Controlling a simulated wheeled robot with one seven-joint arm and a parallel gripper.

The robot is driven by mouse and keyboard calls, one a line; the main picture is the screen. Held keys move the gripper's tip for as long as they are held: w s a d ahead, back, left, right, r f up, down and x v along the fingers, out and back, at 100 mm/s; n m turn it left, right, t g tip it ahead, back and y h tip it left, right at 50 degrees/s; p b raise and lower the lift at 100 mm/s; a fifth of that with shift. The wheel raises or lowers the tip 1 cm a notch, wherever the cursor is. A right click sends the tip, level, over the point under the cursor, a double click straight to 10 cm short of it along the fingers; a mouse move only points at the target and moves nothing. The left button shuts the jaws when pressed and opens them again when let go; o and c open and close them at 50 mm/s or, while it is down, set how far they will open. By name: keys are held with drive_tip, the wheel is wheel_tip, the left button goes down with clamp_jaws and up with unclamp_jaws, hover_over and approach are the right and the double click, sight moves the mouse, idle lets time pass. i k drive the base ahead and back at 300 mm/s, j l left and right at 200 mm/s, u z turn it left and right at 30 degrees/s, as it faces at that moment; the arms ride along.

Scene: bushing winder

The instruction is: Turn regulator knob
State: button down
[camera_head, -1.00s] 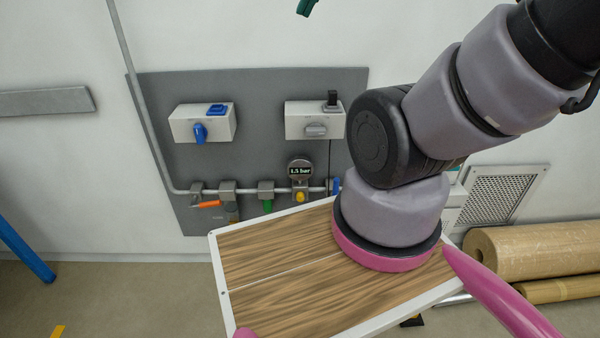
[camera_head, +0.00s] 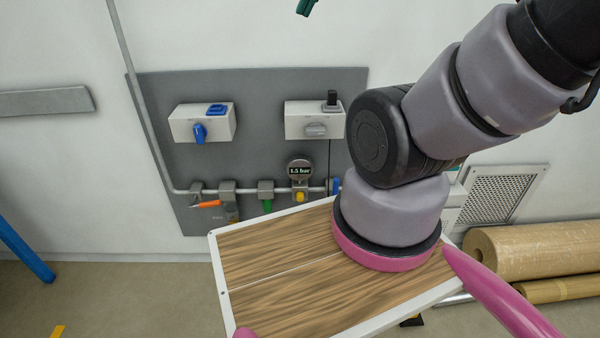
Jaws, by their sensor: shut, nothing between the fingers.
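A small round gauge (camera_head: 300,170) with a dark display sits on the pipe on the grey wall panel. The display appears to read 1.5 bar. A yellow knob (camera_head: 300,197) shows right below the gauge, and nothing touches it in this view. My arm rises from the wood-topped base and leaves the picture at the upper right.
On the same pipe are an orange handle (camera_head: 209,204), a green handle (camera_head: 267,205) and a blue part (camera_head: 335,187) close to my arm. Two white switch boxes (camera_head: 222,124) (camera_head: 303,121) hang above. Cardboard rolls (camera_head: 535,250) lie at the right.

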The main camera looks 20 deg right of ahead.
sight(300, 197)
drive_tip(key=j+z, duration=0.1)
drive_tip(key=z, duration=1.15)
drive_tip(key=j+z, duration=0.15)
drive_tip(key=z, duration=0.5)
drive_tip(key=k+z, duration=0.1)
drive_tip(key=z, duration=1.15)
drive_tip(key=k+z, duration=0.1)
drive_tip(key=z, duration=1.2)
drive_tip(key=k+z, duration=0.1)
drive_tip(key=z, duration=0.55)
drive_tip(key=l+u, duration=0.35)
drive_tip(key=u, duration=0.35)
drive_tip(key=l+u, duration=0.15)
drive_tip(key=u, duration=0.3)
drive_tip(key=l+u, duration=0.1)
drive_tip(key=u, duration=0.35)
drive_tip(key=l+u, duration=0.15)
drive_tip(key=u, duration=0.3)
drive_tip(key=l+u, duration=0.1)
drive_tip(key=u, duration=0.8)
drive_tip(key=k+l+u, duration=0.1)
drive_tip(key=u, duration=0.3)
